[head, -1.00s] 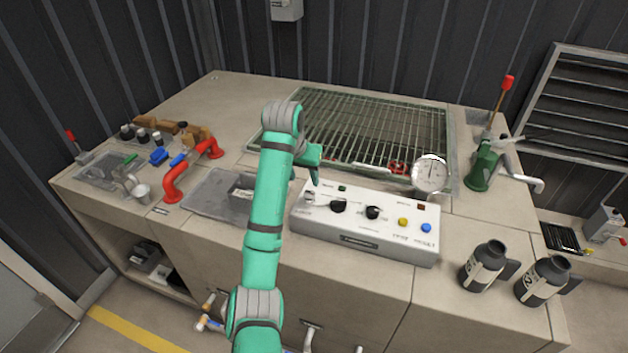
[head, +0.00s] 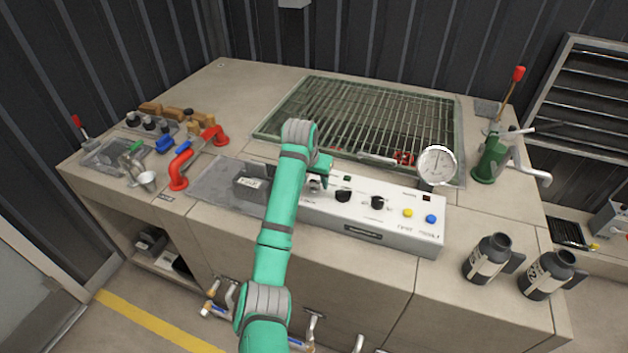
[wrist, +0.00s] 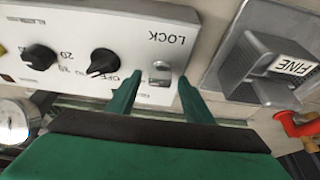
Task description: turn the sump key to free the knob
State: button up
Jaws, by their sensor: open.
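The white control panel (head: 395,228) lies along the counter in front of the grate. The sump key (wrist: 160,73), a small metal piece by the LOCK label, sits at the panel's left end in the head view (head: 315,185). A black knob (wrist: 103,62) is beside it, near the OFF mark; it also shows in the head view (head: 343,196). A second black knob (wrist: 40,57) is farther along. My gripper (wrist: 158,82) is open, with its green fingers on either side of the key. I cannot tell whether they touch it. My arm partly covers this area in the head view.
A grey box marked FINE (wrist: 275,70) stands in a tray close beside my gripper. A red pipe (head: 180,168) is left of it. A round gauge (head: 437,165) stands behind the panel, and two black bottles (head: 490,258) stand at the right front.

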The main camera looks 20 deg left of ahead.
jog(key=c, duration=1)
jog(key=shift+c, duration=0.2)
jog(key=shift+n, duration=0.3)
jog(key=n, duration=0.1)
jog(key=n+y, duration=0.1)
jog(key=n, duration=0.1)
jog(key=shift+d+n+y, duration=0.2)
jog(key=shift+n+y, duration=0.1)
jog(key=n, duration=0.2)
jog(key=n+g+y, duration=0.1)
jog(key=n, duration=0.1)
jog(key=shift+w+d+n+y, duration=0.1)
jog(key=shift+d+n+y, duration=0.05)
jog(key=shift+n+y, duration=0.15)
jog(key=n+g, duration=0.1)
jog(key=n, duration=0.1)
jog(key=n+g+y, duration=0.1)
jog(key=n, duration=0.2)
jog(key=shift+w+d, duration=0.1)
jog(key=shift+w, duration=0.05)
jog(key=shift+w+n+g, duration=0.1)
jog(key=shift+n+g, duration=0.6)
jog(key=shift+n, duration=1.3)
jog(key=shift+y, duration=0.3)
